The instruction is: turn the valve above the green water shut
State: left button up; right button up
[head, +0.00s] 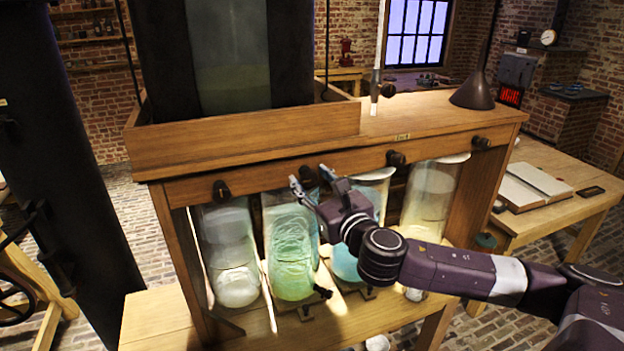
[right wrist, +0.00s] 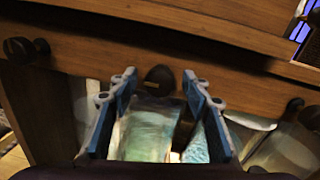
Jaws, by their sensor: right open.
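The jar of green water (head: 291,258) stands second from the left in the wooden rack; it also shows low between my fingers in the right wrist view (right wrist: 146,138). The dark valve (right wrist: 160,76) above it sits on the rack's front beam. My right gripper (head: 309,178) is open in front of that beam, pointing at this valve. In the right wrist view, the blue fingers (right wrist: 158,88) are either side of the valve, apart from each other. I cannot tell whether they touch it. My left gripper is not in view.
Other dark valves are on the beam (head: 270,178): one left (head: 222,190), two right (head: 396,158) (head: 481,143). Pale jars (head: 229,255) (head: 428,200) and a blue-water jar (head: 345,262) stand beside the green one. My right forearm crosses before the right-hand jars.

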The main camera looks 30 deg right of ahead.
jog(key=c, duration=1.2)
jog(key=shift+o, duration=0.2)
jog(key=shift+f+m, duration=0.1)
jog(key=shift+m, duration=0.3)
jog(key=m+b, duration=0.1)
jog(key=m, duration=0.2)
jog(key=shift+f+m+b, duration=0.1)
jog(key=shift+m+b, duration=0.2)
jog(key=m+b, duration=0.1)
jog(key=m, duration=0.3)
jog(key=shift+m+h, duration=0.4)
jog(key=m, duration=0.4)
jog(key=shift+m+t+b, duration=0.3)
jog(key=shift+m+b, duration=0.05)
jog(key=shift+m, duration=0.05)
jog(key=shift+m+h, duration=0.5)
jog(key=shift+m, duration=1.9)
